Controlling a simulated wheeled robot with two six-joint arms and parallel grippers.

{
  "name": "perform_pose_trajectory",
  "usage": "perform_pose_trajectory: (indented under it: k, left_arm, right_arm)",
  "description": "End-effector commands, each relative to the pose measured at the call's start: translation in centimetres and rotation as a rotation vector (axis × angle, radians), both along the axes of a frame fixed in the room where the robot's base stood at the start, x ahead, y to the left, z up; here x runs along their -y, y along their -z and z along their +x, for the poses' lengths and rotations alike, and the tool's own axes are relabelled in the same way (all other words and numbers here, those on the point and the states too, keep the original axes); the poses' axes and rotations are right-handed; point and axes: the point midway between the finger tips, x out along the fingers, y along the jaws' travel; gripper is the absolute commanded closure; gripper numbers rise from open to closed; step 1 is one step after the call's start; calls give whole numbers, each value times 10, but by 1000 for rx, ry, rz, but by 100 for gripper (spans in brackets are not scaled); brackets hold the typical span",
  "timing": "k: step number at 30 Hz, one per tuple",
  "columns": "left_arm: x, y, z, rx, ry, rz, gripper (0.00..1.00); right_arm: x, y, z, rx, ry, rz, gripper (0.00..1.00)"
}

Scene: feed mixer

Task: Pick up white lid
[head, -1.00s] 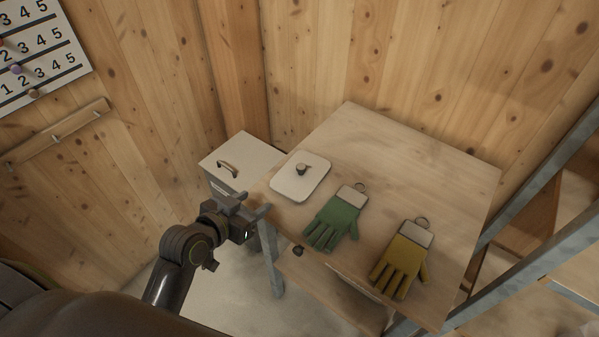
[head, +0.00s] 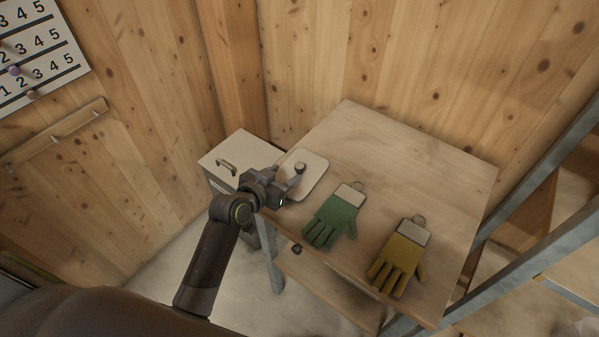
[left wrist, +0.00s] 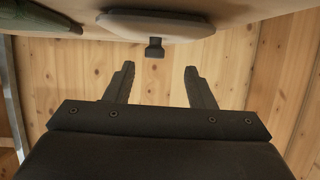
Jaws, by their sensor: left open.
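The white lid (head: 317,177) is a flat, rounded square with a dark knob (head: 300,167). It lies on the left corner of the wooden table, and my left gripper partly covers it in the head view. My left gripper (head: 288,187) is open and empty at the near left edge of the lid. In the left wrist view the lid (left wrist: 158,24) is at the top, with its knob (left wrist: 154,48) pointing down in the picture. The knob is just beyond the open fingertips (left wrist: 158,68) and lines up with the gap between them. My right gripper is not in view.
A green glove (head: 331,222) and a yellow glove (head: 398,262) lie on the wooden table (head: 420,175) right of the lid. A white box with a handle (head: 226,166) stands left of the table. Metal shelving (head: 545,165) is at the right. The table's back part is clear.

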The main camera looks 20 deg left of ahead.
Motion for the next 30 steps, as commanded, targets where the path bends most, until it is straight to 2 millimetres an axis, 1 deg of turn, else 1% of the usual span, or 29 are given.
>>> perform_pose_trajectory:
  k: [5,11,15,19,26,30]
  left_arm:
    - [4,3,8,0,0,-1,50]
    - [16,14,27,-2,1,-1,50]
    - [19,20,39,-1,1,1,50]
    - [20,23,45,0,0,0,50]
    - [20,23,45,0,0,0,50]
    - [20,23,45,0,0,0,67]
  right_arm:
    - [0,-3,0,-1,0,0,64]
    - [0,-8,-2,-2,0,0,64]
    - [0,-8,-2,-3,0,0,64]
    - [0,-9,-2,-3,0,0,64]
    - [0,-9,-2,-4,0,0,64]
    - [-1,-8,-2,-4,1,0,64]
